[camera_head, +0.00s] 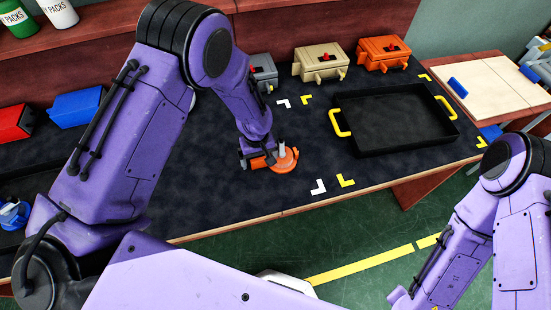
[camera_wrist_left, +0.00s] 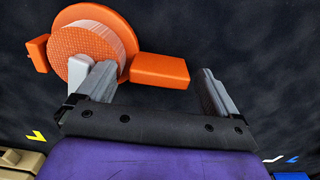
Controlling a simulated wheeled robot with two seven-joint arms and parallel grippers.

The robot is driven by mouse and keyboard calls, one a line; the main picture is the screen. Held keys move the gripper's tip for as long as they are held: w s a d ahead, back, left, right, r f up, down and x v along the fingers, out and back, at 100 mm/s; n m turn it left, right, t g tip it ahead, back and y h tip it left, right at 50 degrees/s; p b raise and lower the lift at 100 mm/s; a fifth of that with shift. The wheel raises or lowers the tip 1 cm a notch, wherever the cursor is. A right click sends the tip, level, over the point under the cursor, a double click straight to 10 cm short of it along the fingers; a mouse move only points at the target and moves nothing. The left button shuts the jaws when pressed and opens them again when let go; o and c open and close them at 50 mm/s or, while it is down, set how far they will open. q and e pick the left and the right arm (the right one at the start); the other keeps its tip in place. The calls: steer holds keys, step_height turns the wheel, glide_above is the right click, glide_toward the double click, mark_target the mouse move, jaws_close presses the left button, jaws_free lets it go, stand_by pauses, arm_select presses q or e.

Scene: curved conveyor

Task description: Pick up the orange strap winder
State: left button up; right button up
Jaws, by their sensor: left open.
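The orange strap winder (camera_head: 286,161) lies on the dark mat near the front edge of the table. In the left wrist view, the winder (camera_wrist_left: 112,22) shows a round orange disc, a pale roll with an orange textured face, and a block-shaped orange handle (camera_wrist_left: 160,70). My left gripper (camera_head: 262,153) points down at the winder and partly hides it in the head view. Its two grey fingers are apart in the left wrist view (camera_wrist_left: 153,74), with the handle in the gap between them and the roll behind the left finger. Whether either finger touches the winder is unclear. My right arm shows without its gripper.
A black tray (camera_head: 400,148) with yellow handles stands right of the winder. Grey (camera_head: 263,73), beige (camera_head: 320,62) and orange (camera_head: 383,53) boxes line the back; red (camera_head: 14,122) and blue (camera_head: 76,108) bins stand at left.

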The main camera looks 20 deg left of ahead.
arm_select(q)
steer(key=shift+w, duration=0.1)
steer(key=shift+c, duration=1.2)
steer(key=c, duration=0.9)
